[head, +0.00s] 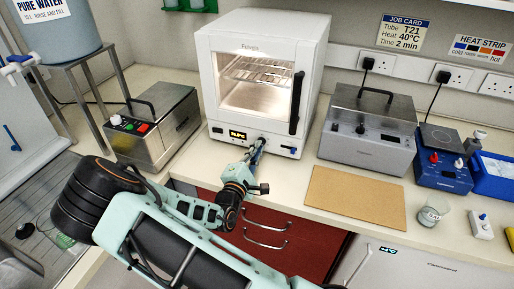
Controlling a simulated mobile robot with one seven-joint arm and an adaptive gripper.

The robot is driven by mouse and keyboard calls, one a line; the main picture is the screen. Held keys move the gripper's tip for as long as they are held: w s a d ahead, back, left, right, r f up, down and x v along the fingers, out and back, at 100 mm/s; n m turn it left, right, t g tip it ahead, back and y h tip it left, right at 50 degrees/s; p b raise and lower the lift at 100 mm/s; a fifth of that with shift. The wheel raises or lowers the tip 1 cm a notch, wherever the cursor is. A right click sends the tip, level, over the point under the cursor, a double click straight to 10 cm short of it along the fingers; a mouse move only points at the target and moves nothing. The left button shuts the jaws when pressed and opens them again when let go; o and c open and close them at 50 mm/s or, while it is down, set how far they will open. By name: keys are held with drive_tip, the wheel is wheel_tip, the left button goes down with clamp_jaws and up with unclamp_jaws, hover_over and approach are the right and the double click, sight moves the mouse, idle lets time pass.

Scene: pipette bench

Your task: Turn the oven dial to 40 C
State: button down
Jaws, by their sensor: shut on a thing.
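The white oven (222,65) stands on the bench against the wall, its glass door closed and its inside lit. My gripper (258,145) reaches up to the oven's lower front panel, just right of the display. It is shut on the oven dial, which is mostly hidden by the fingers. The job card (403,33) on the wall reads tube T21, heat 40°C, time 2 min.
A steel bath with coloured buttons (153,130) stands left of the oven, and another steel bath (368,130) right of it. A brown board (356,198), a blue stirrer (443,160) and a beaker (432,213) are to the right. Red drawers (285,255) lie below the bench edge.

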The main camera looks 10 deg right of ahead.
drive_tip(key=n, duration=0.6)
drive_tip(key=shift+n, duration=0.3)
drive_tip(key=n, duration=0.6)
drive_tip(key=shift+f, duration=0.1)
idle(0.3)
drive_tip(key=c, duration=2.1)
unclamp_jaws()
drive_tip(key=shift+s, duration=0.1)
drive_tip(key=v, duration=1.2)
